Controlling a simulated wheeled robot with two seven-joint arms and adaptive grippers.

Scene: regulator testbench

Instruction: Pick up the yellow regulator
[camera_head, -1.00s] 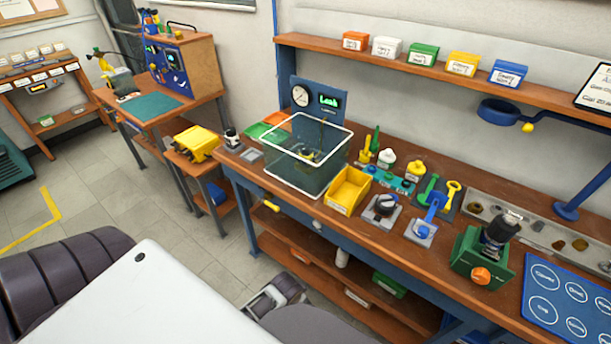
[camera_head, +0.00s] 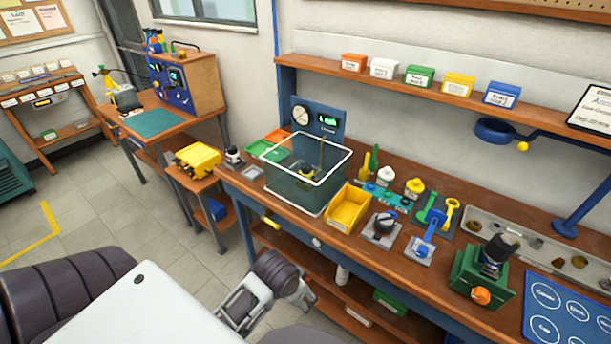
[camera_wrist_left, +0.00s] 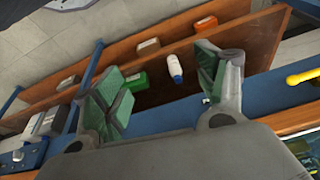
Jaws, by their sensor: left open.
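A small yellow and black piece, possibly the yellow regulator (camera_head: 306,172), sits inside the clear tank (camera_head: 322,192) on the workbench; the tank wall partly blurs it, so I cannot be sure. My left gripper (camera_head: 303,292) is low in front of the workbench, below the worktop, well away from the tank. In the left wrist view my left gripper (camera_wrist_left: 160,80) is open, with green-padded fingers wide apart and nothing between them in its grasp. My right gripper is not in view.
A yellow bin (camera_head: 349,206) stands right of the tank, and a green vise (camera_head: 482,277) further right. The blue bench rail (camera_wrist_left: 180,146) and lower shelf (camera_wrist_left: 235,45) lie close to my left gripper. A white bottle (camera_wrist_left: 175,67) stands on that shelf. Small tools crowd the worktop.

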